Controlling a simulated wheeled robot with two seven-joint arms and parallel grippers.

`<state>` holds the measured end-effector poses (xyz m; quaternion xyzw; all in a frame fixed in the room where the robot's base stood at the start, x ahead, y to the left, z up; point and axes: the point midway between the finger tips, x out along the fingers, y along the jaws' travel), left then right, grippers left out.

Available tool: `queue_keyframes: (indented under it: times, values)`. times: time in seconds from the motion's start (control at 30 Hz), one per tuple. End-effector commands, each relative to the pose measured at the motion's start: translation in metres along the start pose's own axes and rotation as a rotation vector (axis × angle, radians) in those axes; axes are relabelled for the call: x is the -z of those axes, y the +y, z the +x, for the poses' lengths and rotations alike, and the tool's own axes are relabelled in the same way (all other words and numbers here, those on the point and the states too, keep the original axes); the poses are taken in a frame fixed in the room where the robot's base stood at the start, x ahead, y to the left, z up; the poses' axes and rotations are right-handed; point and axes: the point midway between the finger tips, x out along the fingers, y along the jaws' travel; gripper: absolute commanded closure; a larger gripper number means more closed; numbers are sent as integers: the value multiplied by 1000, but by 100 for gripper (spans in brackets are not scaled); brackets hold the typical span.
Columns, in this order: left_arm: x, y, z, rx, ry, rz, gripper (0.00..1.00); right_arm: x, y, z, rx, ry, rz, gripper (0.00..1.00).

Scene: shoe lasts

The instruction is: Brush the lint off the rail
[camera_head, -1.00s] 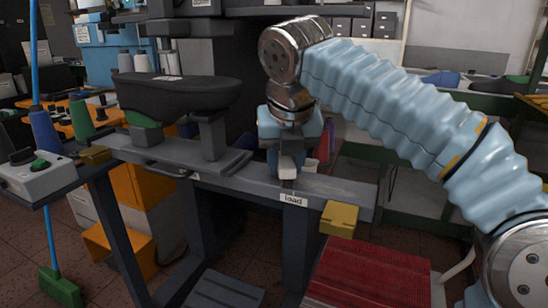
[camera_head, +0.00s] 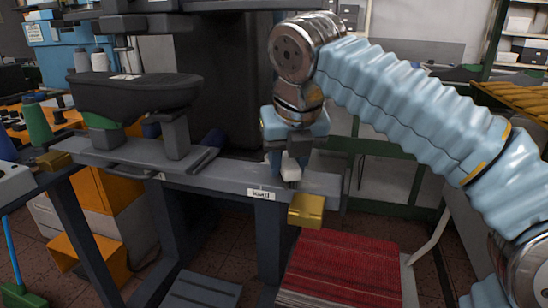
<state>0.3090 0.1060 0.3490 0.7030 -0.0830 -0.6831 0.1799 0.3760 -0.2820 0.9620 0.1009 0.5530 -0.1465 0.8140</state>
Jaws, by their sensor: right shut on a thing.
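The grey rail (camera_head: 222,181) runs across the middle at table height, with a "load" label (camera_head: 261,194) on its front edge. My right gripper (camera_head: 291,160) points down over the rail, right of the label and near the rail's right end. It is shut on a small pale block, which looks like a brush (camera_head: 291,172), low at the rail's top; I cannot tell whether it touches. A faint pale patch, perhaps lint (camera_head: 318,181), shows on the rail to its right. My left gripper is not in view.
A black shoe last (camera_head: 135,95) stands on a post at the rail's left. A yellow block (camera_head: 306,210) sits at the rail's right end, above a red ribbed mat (camera_head: 342,262). A green broom (camera_head: 20,293) stands at lower left. Green shelving is behind.

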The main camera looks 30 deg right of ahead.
Motion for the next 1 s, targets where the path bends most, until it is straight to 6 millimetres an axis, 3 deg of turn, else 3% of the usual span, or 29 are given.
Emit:
queue_keyframes:
  times: [1.0]
  values:
    - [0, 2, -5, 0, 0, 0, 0, 30, -60, -12, 1, 2, 1, 100]
